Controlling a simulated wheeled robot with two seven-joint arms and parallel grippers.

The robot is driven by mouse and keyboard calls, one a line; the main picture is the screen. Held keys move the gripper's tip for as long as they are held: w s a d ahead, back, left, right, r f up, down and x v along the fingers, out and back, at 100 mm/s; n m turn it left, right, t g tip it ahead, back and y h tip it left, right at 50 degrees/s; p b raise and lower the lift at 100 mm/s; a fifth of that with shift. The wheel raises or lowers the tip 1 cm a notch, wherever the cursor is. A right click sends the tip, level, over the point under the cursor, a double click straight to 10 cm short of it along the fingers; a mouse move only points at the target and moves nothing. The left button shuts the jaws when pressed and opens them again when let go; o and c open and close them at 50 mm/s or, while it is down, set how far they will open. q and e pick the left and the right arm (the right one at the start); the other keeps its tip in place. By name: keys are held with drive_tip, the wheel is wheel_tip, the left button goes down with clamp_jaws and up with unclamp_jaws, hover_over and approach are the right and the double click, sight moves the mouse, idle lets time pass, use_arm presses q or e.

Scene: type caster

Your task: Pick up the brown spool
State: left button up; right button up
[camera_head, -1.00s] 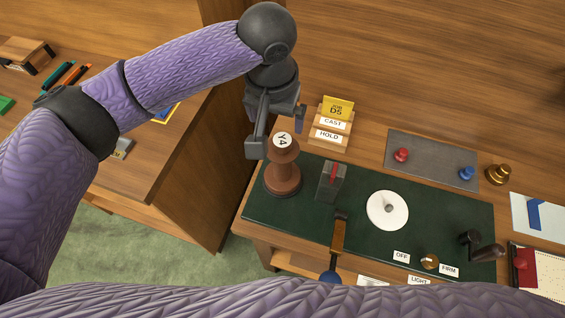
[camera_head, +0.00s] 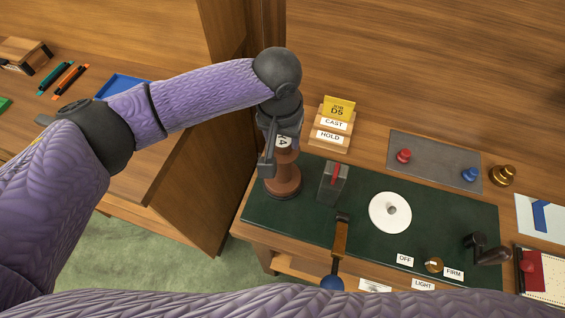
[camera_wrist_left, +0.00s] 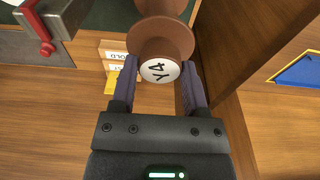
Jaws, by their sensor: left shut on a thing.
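The brown spool (camera_head: 285,180) stands upright at the left end of the dark green mat, with a white label reading Y4 on its top. My left gripper (camera_head: 279,157) has come down over the spool's upper part from above. In the left wrist view the spool (camera_wrist_left: 165,45) sits between the two purple-padded fingers of my left gripper (camera_wrist_left: 156,84), which are shut on its upper part. The spool's base appears to rest on the mat. My right gripper is not in view.
A grey block with a red lever (camera_head: 333,182) stands just right of the spool. Label holders (camera_head: 332,125) stand behind it. A white disc (camera_head: 390,212), a crank (camera_head: 487,250) and a grey tray with red and blue knobs (camera_head: 432,160) lie further right. A wooden cabinet side (camera_head: 215,180) is close on the left.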

use_arm(q)
clamp_jaws()
